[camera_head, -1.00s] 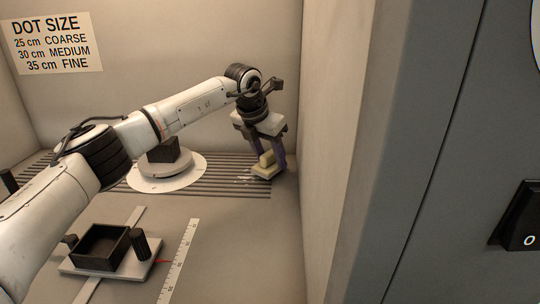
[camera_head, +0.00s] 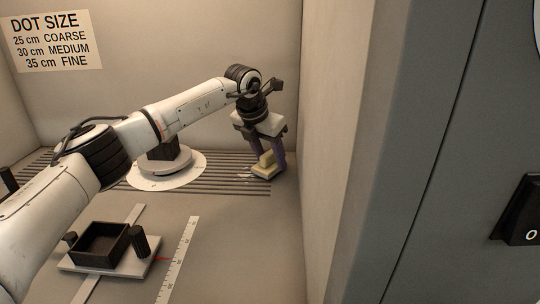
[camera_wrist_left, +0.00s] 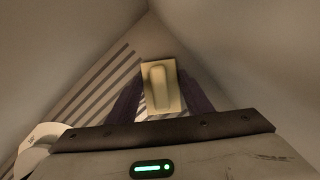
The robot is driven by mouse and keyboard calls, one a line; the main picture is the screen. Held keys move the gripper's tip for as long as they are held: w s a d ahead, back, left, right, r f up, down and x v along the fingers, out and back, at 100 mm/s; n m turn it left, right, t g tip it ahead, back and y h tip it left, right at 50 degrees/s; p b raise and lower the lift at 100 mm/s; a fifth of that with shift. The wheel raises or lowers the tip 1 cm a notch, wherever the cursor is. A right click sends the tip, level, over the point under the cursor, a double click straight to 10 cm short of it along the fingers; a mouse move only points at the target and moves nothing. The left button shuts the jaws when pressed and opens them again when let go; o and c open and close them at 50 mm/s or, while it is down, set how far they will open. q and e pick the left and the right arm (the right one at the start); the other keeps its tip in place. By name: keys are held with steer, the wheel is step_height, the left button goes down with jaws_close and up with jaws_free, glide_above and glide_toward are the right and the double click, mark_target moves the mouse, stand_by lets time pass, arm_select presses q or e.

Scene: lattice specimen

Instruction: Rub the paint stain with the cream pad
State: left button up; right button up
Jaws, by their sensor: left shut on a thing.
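The cream pad (camera_head: 267,169) is a pale block with a raised grip, low over the slotted floor near the right wall. My left gripper (camera_head: 267,160) is shut on the pad's grip, its purple fingers on either side. In the left wrist view the pad (camera_wrist_left: 161,88) sits between the two fingers of the gripper (camera_wrist_left: 160,95). The paint stain (camera_head: 244,176) shows as small whitish marks on the slotted floor, just left of the pad. The pad hides any part of the stain under it. I cannot tell whether the pad presses on the floor. My right gripper is not in view.
A round turntable (camera_head: 186,183) with a dark block stands left of the pad. A black open box (camera_head: 103,243) on a white plate and a ruler (camera_head: 178,258) lie nearer. The booth's right wall (camera_head: 325,150) stands close beside my left gripper.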

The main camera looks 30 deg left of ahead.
arm_select(q)
steer(key=shift+f, duration=0.55)
